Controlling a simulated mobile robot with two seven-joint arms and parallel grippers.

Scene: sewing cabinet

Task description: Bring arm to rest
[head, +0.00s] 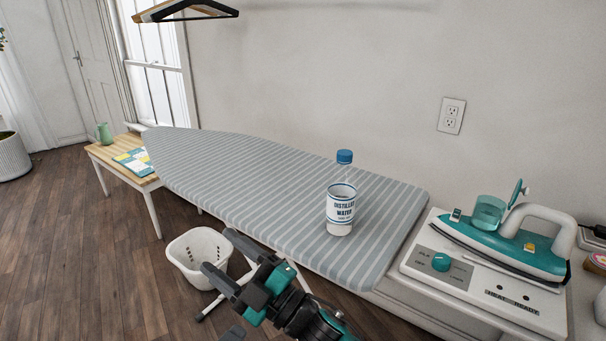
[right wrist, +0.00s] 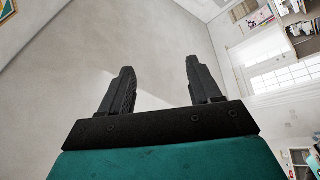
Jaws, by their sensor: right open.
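My right gripper (head: 217,257) is low in the front middle of the head view, beside the near edge of the ironing board (head: 240,165). Its two dark fingers are apart with nothing between them.
A bottle of distilled water (head: 341,208) with a blue cap stands upright on the board. A teal iron (head: 505,245) sits on its station at the right. A white basket (head: 198,256) stands on the floor near my gripper. A wooden table (head: 147,180) is at the left.

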